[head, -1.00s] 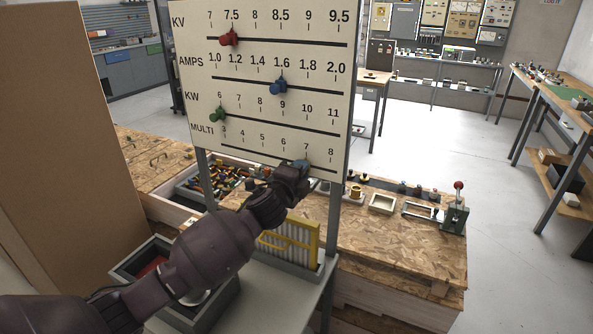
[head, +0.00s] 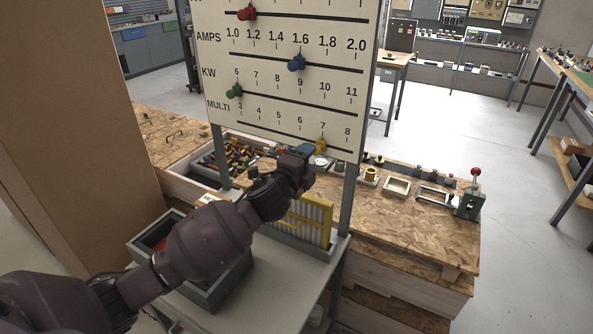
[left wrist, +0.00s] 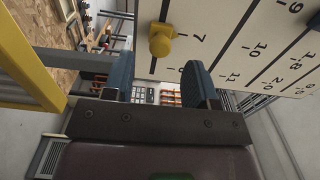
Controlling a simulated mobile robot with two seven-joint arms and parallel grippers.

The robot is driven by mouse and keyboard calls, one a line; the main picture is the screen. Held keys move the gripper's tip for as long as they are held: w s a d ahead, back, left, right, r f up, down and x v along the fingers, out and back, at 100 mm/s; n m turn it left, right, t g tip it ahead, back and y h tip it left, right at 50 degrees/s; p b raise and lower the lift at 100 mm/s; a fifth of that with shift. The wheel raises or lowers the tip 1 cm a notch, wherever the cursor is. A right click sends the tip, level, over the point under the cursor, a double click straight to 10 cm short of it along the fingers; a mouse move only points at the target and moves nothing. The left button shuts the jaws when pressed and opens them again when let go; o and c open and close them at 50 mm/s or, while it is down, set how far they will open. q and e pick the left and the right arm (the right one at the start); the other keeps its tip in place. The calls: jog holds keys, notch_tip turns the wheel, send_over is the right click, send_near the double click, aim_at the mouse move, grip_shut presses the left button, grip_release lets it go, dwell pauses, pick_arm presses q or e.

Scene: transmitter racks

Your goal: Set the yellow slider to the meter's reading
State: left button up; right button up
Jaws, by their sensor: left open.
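The yellow slider (head: 321,146) sits on the bottom MULTI rail of the white scale board (head: 275,100), at about the 7 mark. In the left wrist view the yellow slider (left wrist: 161,40) stands out from the board, close to the 7. My left gripper (head: 304,152) is just below and left of the slider in the head view. In the left wrist view its blue fingers (left wrist: 158,82) are apart, with nothing between them, and the slider is beyond them, apparently clear. No meter reading is legible. My right gripper is out of view.
Red (head: 246,12), blue (head: 296,62) and green (head: 234,90) sliders sit on the rails above. A yellow-framed rack (head: 305,222) and a grey bin (head: 215,285) stand below the board. A wooden bench (head: 420,225) with small parts lies behind.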

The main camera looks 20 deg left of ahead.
pick_arm(q)
jog(key=s, duration=0.5)
jog(key=shift+s+a, duration=0.25)
jog(key=shift+s, duration=0.15)
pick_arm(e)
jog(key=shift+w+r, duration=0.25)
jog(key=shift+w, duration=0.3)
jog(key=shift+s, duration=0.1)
